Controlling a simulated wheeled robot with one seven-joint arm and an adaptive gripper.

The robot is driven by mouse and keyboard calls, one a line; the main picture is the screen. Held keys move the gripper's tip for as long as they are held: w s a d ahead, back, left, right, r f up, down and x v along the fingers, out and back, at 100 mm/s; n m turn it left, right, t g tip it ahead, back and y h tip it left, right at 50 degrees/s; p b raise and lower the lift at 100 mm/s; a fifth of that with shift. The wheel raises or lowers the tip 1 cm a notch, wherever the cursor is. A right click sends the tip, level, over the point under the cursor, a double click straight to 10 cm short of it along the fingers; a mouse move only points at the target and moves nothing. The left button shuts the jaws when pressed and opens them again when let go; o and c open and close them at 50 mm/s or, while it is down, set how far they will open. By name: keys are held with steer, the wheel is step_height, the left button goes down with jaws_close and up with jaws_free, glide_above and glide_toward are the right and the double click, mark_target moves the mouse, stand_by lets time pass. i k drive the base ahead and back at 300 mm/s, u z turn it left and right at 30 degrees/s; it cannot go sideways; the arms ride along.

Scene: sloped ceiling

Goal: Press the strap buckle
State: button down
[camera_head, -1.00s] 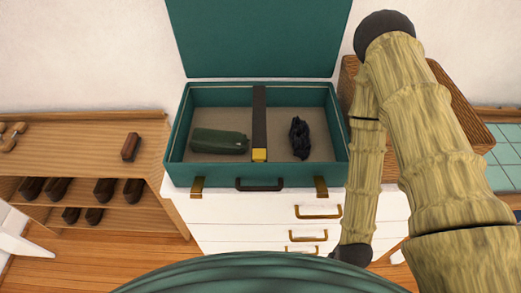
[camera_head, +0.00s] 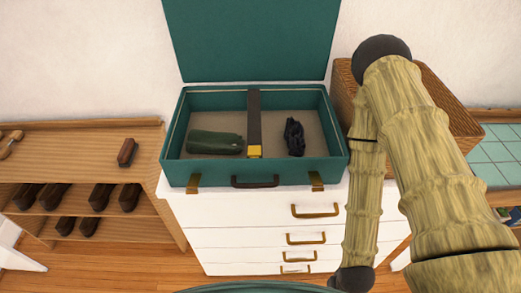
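The strap buckle (camera_head: 255,151) is a small yellow block at the near end of a dark strap (camera_head: 254,116). The strap runs front to back across the middle of an open green suitcase (camera_head: 184,170), with its lid (camera_head: 255,40) raised behind. A green pouch (camera_head: 214,142) lies left of the strap, and a black crumpled bundle (camera_head: 294,137) lies right of it. My arm is folded at the right, apart from the suitcase. My gripper is not visible.
The suitcase stands on a white drawer unit (camera_head: 240,238) with brass handles. A wooden shelf with shoes (camera_head: 80,150) is at left. A brown woven basket (camera_head: 440,95) stands at right, partly behind my arm. Wooden floor shows below.

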mark_target(253, 151)
steer(key=k, duration=0.3)
steer(key=z, duration=1.95)
steer(key=k, duration=1.05)
steer(key=u, duration=1.45)
steer(key=i, duration=0.5)
steer(key=z, duration=0.05)
